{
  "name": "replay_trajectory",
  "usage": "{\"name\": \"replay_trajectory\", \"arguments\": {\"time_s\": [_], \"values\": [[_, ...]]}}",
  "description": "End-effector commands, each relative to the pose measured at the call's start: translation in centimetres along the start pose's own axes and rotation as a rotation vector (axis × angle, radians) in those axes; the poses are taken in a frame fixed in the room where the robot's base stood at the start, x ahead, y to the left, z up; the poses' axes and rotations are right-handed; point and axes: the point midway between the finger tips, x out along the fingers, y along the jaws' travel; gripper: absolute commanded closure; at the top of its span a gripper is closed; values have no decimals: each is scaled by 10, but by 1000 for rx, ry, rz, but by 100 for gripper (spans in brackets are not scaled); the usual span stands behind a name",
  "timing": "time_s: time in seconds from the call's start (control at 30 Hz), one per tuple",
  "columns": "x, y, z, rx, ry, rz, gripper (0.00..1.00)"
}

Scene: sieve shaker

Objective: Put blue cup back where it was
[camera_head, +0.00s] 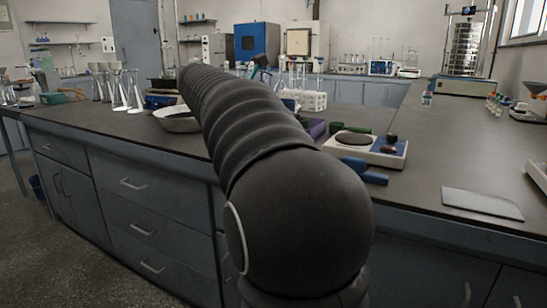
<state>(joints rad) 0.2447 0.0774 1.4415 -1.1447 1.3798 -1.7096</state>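I cannot make out a blue cup for certain in the head view. My dark ribbed arm crosses the middle of the picture and hides part of the bench behind it. My gripper does not show. Small blue pieces (375,178) lie on the bench just right of my arm, in front of a white hotplate-like device (388,152). A small teal and dark shape (260,70) shows behind my arm, too small to name.
The dark bench top (440,150) runs across to the right, with a flat grey plate (482,203) near its front edge. Glass flasks (130,92) stand at the left. A white bowl (177,119) sits beside my arm. A tall sieve stack (464,48) stands at the back right.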

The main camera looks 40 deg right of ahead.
Motion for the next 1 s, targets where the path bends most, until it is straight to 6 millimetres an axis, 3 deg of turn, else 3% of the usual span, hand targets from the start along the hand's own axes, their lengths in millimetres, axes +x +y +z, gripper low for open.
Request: {"name": "replay_trajectory", "arguments": {"time_s": [0.17, 0.7, 1.0], "values": [[6, 6, -7, -6, 1, 8, 84], [68, 92, -42, -4, 0, 7, 84], [79, 100, -56, -6, 0, 8, 84]]}}
